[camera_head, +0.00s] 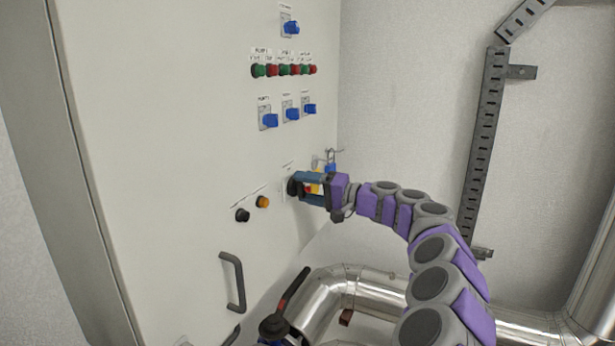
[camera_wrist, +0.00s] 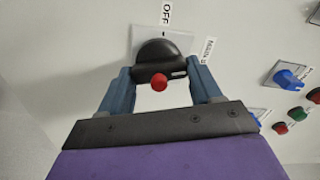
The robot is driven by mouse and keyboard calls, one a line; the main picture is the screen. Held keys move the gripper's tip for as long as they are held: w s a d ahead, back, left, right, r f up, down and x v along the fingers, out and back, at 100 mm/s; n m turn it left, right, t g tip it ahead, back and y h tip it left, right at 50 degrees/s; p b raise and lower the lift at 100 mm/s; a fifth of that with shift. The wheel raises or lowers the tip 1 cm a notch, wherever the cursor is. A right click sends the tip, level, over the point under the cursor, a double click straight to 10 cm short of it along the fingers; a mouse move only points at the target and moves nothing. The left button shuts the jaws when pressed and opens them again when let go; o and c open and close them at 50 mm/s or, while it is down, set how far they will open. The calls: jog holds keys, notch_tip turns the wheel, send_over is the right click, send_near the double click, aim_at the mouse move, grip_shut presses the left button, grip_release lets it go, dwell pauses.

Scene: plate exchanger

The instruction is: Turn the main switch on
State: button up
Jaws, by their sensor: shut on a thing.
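The main switch is a black rotary knob (camera_wrist: 158,58) on a light plate, in the upper middle of the wrist view. An "OFF" label (camera_wrist: 166,13) stands by it, with another partly legible label to its right. A red round piece (camera_wrist: 159,82) shows at the knob's near end. My gripper (camera_wrist: 160,74) has its two blue fingers on either side of the knob, shut on it. In the head view, my gripper (camera_head: 298,186) is at the cabinet's right side and mostly hides the switch (camera_head: 291,187).
The cabinet door (camera_head: 170,130) carries blue selector switches (camera_head: 291,113), a row of green and red buttons (camera_head: 284,70), and black (camera_head: 242,215) and orange (camera_head: 263,202) buttons. A door handle (camera_head: 232,282) sticks out below. Metal pipes (camera_head: 350,285) run under my arm.

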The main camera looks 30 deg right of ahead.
jog(key=m+p, duration=0.2)
jog(key=shift+m, duration=0.4)
jog(key=shift+f+m+p, duration=0.1)
jog(key=shift+m+p, duration=0.4)
jog(key=shift+p, duration=0.2)
jog(key=shift+f, duration=0.1)
jog(key=o, duration=1.1)
jog(key=shift+w+d, duration=0.2)
jog(key=shift+c, duration=0.2)
jog(key=shift+s, duration=0.15)
jog(key=b+v, duration=0.1)
jog(key=v, duration=1.6)
jog(key=shift+d, duration=0.25)
jog(key=shift+f, duration=0.1)
